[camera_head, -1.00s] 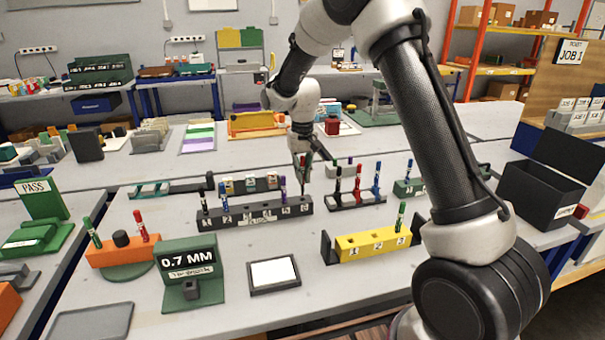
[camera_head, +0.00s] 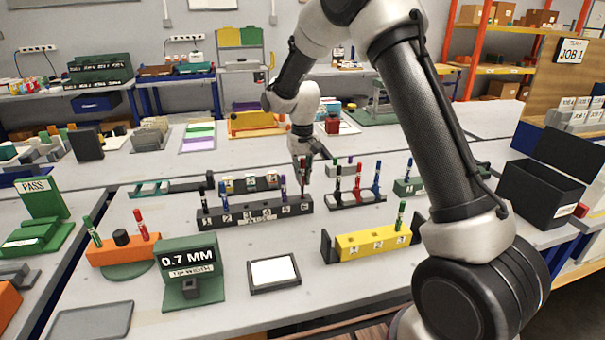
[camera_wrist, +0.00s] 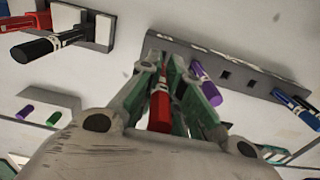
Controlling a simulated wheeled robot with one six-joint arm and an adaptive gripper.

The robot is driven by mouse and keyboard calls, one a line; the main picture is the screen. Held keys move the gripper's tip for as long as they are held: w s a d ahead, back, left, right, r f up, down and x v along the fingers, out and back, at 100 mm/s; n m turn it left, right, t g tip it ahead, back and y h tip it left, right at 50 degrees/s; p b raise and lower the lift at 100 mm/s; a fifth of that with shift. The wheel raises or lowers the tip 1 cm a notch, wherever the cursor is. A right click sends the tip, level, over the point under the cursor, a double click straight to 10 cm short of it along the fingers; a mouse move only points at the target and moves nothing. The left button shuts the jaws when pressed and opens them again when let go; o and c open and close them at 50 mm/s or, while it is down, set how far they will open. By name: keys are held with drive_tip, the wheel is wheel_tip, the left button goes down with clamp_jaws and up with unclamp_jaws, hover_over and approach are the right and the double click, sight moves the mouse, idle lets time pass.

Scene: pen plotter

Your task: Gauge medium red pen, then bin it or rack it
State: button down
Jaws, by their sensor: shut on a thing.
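A red pen (camera_head: 303,167) is held upright between the fingers of my gripper (camera_head: 304,162), at the right end of the dark numbered rack (camera_head: 255,216). In the wrist view the red pen (camera_wrist: 159,108) lies between my closed green-grey fingers (camera_wrist: 160,85). I cannot tell whether its lower end is inside the rack's end slot. A purple pen (camera_head: 283,187) stands beside it in the rack. The gauge (camera_head: 188,272) at the front left shows "0.7 MM". An open black bin (camera_head: 540,196) stands at the right.
A black stand (camera_head: 356,203) with black, red and blue pens is just right of my gripper. A yellow block (camera_head: 372,243) with a green pen stands in front, and an orange block (camera_head: 120,252) with green and red pens at left. A white-topped pad (camera_head: 274,272) lies between.

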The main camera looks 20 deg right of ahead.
sight(303, 187)
drive_tip(key=shift+f, duration=2.3)
drive_tip(key=c, duration=1.5)
unclamp_jaws()
wheel_tip(303, 187, up, 12)
